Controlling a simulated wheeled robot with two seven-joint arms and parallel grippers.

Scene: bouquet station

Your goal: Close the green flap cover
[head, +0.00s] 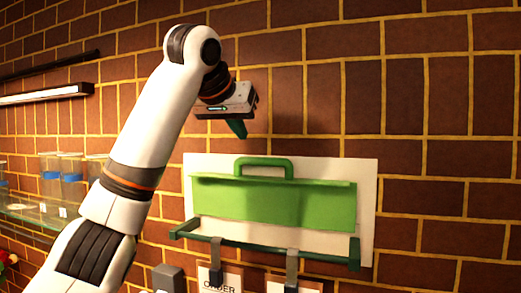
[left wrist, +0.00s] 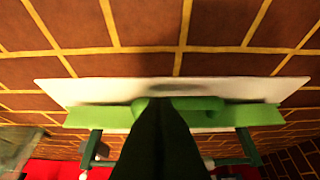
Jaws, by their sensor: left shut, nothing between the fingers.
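The green flap cover (head: 272,203) is on a white backing board (head: 367,190) on the brick wall, with a darker green handle (head: 263,161) along its top. The flap hangs down in front of the board, above a dark green rail frame (head: 265,246). My left gripper (head: 238,130) is shut and empty, above the handle and a little to its left in the head view. In the left wrist view, the shut fingers (left wrist: 162,130) cover the middle of the flap (left wrist: 258,115) and part of the handle (left wrist: 208,104). My right gripper is not in view.
Two grey clips (head: 292,268) hang from the rail with papers below, one reading "ORDER" (head: 219,284). A glass shelf (head: 40,217) with blue-banded containers (head: 72,172) is at the left. The brick wall above and right of the board is clear.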

